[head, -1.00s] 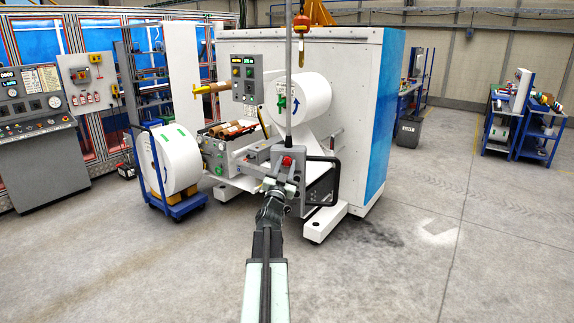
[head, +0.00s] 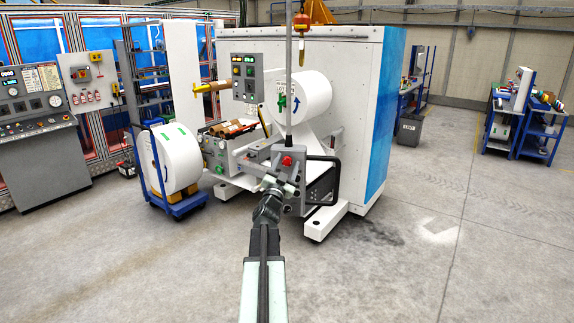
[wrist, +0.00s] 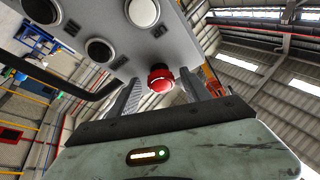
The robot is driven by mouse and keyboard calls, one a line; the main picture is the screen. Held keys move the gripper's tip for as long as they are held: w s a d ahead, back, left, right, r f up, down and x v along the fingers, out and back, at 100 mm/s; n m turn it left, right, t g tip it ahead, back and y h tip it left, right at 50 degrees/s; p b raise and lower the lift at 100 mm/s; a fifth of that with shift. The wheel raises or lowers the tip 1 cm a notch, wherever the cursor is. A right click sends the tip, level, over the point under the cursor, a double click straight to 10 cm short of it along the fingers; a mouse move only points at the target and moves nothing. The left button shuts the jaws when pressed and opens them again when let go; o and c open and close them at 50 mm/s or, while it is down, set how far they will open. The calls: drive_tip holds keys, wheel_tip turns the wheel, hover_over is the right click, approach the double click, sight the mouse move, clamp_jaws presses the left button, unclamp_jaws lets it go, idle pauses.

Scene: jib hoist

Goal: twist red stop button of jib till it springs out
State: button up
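The red stop button (head: 287,160) sits on the face of the grey control box (head: 310,174), below a vertical pole. In the wrist view the red button (wrist: 160,77) shows between and just beyond the two fingers of my gripper (wrist: 160,88). The fingers are apart, one on each side, with a gap visible around the button. In the head view my gripper (head: 281,183) is just below and left of the button, in front of the box. I cannot tell whether a finger touches it.
The white machine (head: 350,90) with a paper roll (head: 312,97) is behind. Open floor lies to the right.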

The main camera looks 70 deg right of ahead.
drive_tip(key=shift+a+f, duration=0.1)
drive_tip(key=shift+a, duration=0.1)
drive_tip(key=b+v, duration=0.2)
drive_tip(key=v, duration=0.5)
drive_tip(key=shift+a+b, duration=0.25)
drive_tip(key=shift+b, duration=0.1)
